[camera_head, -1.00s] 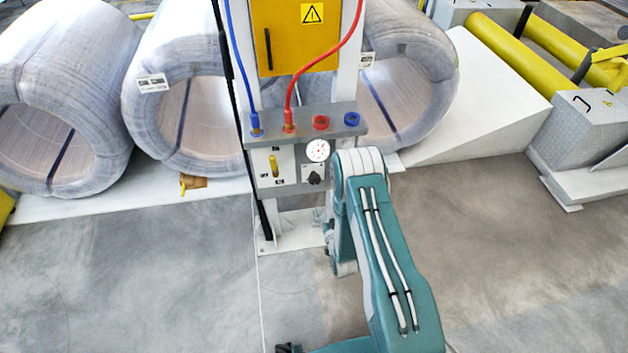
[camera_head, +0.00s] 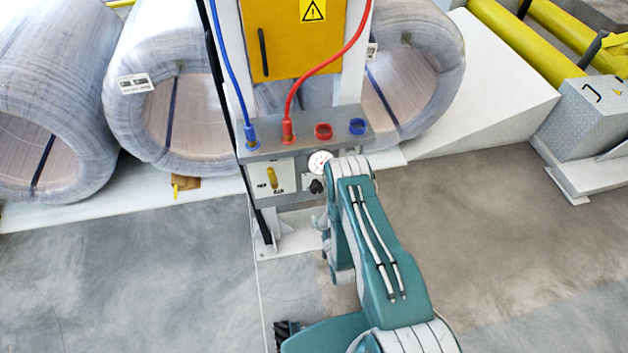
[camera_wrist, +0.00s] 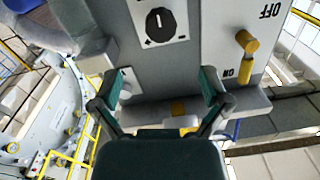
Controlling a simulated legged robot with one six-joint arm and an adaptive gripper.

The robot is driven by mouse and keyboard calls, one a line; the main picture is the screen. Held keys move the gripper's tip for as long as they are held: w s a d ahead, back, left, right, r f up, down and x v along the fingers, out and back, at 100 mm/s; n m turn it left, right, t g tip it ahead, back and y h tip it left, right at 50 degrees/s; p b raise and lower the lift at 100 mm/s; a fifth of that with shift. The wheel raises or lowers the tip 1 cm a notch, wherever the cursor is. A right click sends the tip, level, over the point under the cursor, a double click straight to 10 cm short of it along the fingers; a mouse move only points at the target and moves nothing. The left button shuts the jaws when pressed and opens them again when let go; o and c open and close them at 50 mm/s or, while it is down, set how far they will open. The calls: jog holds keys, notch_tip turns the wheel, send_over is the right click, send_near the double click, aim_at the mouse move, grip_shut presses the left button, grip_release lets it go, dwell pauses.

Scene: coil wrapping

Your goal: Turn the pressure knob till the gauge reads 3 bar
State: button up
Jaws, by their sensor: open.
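The pressure knob (camera_head: 316,186) is a small black dial on a white plate, low on the grey valve panel. The round white gauge (camera_head: 320,161) is just above it; its needle is too small to read, and my arm hides part of its right edge. In the wrist view, which is turned over, the black knob (camera_wrist: 158,24) shows at the top with its white pointer mark. My gripper (camera_wrist: 160,90) is open and empty, its two teal fingers apart, with the knob beyond the fingertips in the picture. My arm hides the gripper in the head view.
A yellow ON/OFF lever (camera_head: 271,177) sits left of the knob; it also shows in the wrist view (camera_wrist: 245,48). Blue (camera_head: 229,80) and red (camera_head: 320,68) hoses plug in above. Wrapped coils (camera_head: 165,95) stand behind. The floor (camera_head: 480,220) at right is clear.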

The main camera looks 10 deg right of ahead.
aim_at(318, 192)
jog(key=w, duration=1.1)
jog(key=shift+a, duration=0.25)
jog(key=c, duration=1.1)
